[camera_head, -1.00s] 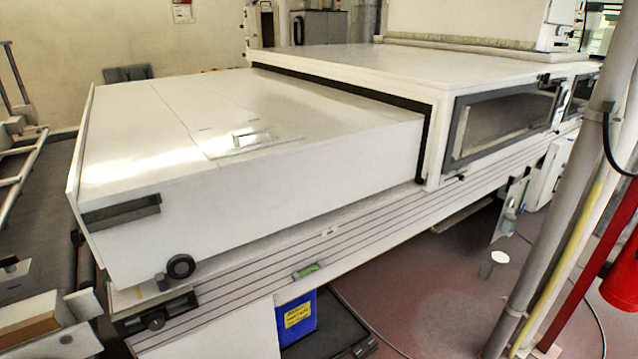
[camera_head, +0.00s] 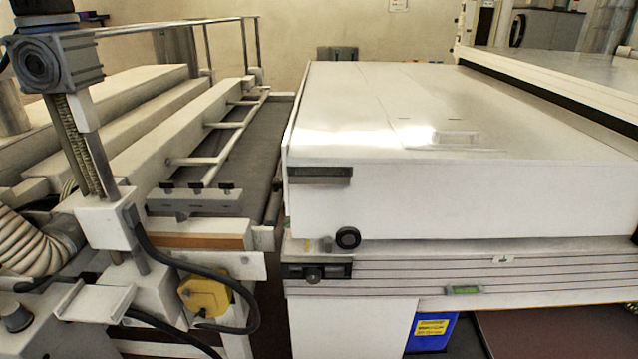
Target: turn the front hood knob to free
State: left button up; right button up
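A round black knob (camera_head: 347,237) sits low on the front side of the white hood (camera_head: 450,200), near its left end. A smaller dark knob (camera_head: 312,276) is on a black plate just below and left of it, on the striped rail under the hood. I cannot tell from the frame which way either knob is turned. A dark recessed handle (camera_head: 320,174) is on the hood's side above the round knob. Neither of my grippers is in view.
A conveyor frame with white rails (camera_head: 222,150) and a post with a grey motor block (camera_head: 55,62) stand at the left. A yellow box (camera_head: 205,295) with black cables hangs low there. A blue bin (camera_head: 432,332) is under the bench. A narrow gap separates conveyor and hood.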

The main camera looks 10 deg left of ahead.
aim_at(277, 185)
jog(key=z, duration=1.95)
jog(key=k, duration=1.3)
jog(key=u, duration=1.9)
jog(key=i, duration=0.5)
jog(key=z, duration=1.6)
jog(key=i, duration=1.9)
jog(key=u, duration=1.65)
